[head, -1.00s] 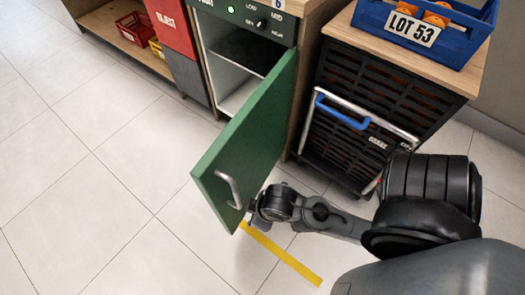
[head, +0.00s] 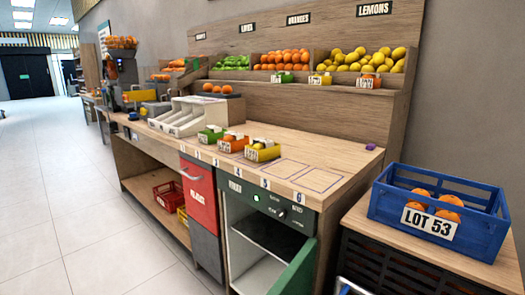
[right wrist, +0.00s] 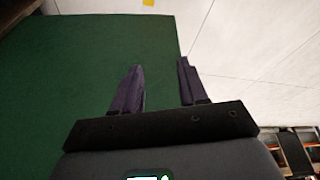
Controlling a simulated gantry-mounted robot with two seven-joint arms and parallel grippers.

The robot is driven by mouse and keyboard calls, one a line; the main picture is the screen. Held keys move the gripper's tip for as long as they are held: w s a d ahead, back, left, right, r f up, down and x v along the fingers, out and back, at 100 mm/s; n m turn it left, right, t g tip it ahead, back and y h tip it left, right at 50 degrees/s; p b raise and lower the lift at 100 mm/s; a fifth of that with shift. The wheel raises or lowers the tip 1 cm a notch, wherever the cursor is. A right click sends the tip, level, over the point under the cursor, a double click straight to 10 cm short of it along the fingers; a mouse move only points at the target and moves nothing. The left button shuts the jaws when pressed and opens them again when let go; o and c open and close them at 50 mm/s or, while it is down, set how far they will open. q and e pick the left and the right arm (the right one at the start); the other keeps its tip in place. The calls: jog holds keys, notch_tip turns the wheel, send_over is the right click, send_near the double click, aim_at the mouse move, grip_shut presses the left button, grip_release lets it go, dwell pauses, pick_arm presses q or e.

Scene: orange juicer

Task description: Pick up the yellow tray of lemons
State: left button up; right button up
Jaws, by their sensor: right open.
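A small yellow tray (head: 262,154) stands on the wooden counter, at the right end of a row with a green tray (head: 210,137) and an orange tray (head: 233,146). Its contents are too small to make out clearly. Lemons (head: 365,59) fill the right bin of the back shelf. My right gripper (right wrist: 160,65) is open and empty in the right wrist view, with its fingers over or beside the green cabinet door (right wrist: 90,60). It is not in the head view. My left gripper is in neither view.
The green door (head: 295,272) stands open at the front of the cabinet. A blue crate (head: 478,232) of oranges stands on the right-hand unit. The counter right of the yellow tray has bare outlined areas. A red crate (head: 168,196) sits on the low shelf.

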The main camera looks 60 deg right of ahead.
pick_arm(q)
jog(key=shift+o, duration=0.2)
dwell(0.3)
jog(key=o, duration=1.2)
